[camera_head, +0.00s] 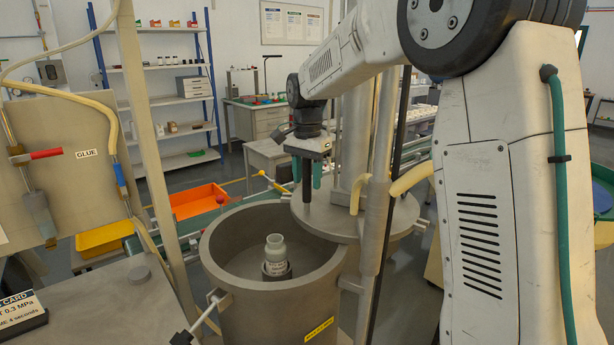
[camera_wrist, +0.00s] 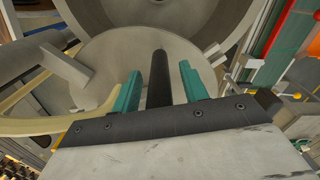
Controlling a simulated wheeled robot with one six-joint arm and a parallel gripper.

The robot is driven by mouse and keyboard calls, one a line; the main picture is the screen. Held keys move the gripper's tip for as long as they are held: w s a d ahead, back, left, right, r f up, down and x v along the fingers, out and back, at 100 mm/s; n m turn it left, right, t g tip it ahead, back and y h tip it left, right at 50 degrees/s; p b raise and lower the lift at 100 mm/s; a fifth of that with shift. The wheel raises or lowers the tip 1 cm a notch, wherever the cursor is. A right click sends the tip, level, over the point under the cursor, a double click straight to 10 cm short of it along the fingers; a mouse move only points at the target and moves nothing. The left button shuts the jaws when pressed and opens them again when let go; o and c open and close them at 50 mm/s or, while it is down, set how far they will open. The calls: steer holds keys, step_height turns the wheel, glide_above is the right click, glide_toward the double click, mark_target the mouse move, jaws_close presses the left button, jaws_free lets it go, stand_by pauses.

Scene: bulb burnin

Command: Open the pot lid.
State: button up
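The pot (camera_head: 228,290) is a large grey cylinder, and most of its mouth is uncovered. Its flat round lid (camera_head: 395,218) sits swung aside to the right, overlapping only the pot's right rim. A black upright handle (camera_head: 307,196) stands on the lid near its left edge. My gripper (camera_head: 307,174) is above the lid with its teal fingers on either side of the handle. In the wrist view my gripper (camera_wrist: 160,82) is open, with clear gaps between both fingers and the black handle (camera_wrist: 158,70). The lid (camera_wrist: 115,60) also shows there.
A pale bottle (camera_head: 276,250) stands in a dark holder inside the pot. A grey post (camera_head: 380,180) and yellow hoses (camera_head: 410,178) stand close by the lid. A handled rod (camera_head: 205,318) projects at the pot's front left. Orange (camera_head: 198,200) and yellow (camera_head: 104,238) bins lie behind left.

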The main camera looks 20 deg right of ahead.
step_height(320, 180, up, 8)
steer(key=shift+f, duration=0.1)
stand_by(0.5)
